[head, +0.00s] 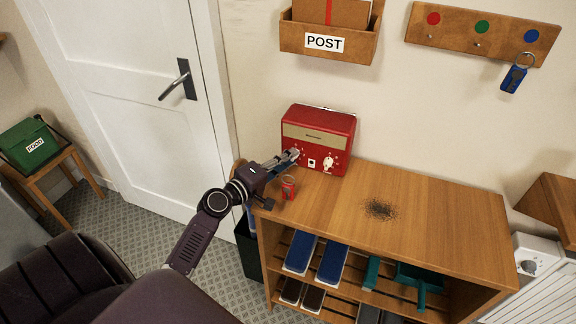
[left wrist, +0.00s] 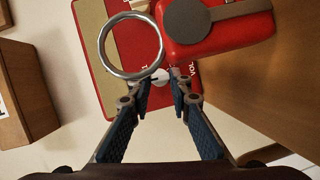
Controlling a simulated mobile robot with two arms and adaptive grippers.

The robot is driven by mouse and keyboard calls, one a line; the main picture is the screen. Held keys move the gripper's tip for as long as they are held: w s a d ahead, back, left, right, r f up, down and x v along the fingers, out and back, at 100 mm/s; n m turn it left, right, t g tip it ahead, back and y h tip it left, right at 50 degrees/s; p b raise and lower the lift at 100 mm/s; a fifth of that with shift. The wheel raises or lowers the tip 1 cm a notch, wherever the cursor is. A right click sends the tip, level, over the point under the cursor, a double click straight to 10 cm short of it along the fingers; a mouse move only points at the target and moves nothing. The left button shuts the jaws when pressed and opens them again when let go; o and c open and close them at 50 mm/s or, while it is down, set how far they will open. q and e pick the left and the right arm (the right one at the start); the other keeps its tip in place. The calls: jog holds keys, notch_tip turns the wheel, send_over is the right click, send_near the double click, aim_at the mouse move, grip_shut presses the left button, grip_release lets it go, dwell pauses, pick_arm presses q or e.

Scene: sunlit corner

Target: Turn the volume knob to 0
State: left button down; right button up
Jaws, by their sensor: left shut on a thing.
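A red radio (head: 317,138) stands on the wooden bench against the wall; it also shows in the left wrist view (left wrist: 112,80). My left gripper (head: 295,155) reaches the lower left of its front. In the left wrist view, my left gripper (left wrist: 162,82) is shut around the white volume knob (left wrist: 155,76), beside the letters "VOL". The fingers hide part of the knob, and I cannot read its setting. A second, white knob (head: 328,162) at the radio's right is untouched. My right gripper does not show.
The bench top (head: 430,222) is otherwise clear except for a dark mark. A post box (head: 328,40) hangs above.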

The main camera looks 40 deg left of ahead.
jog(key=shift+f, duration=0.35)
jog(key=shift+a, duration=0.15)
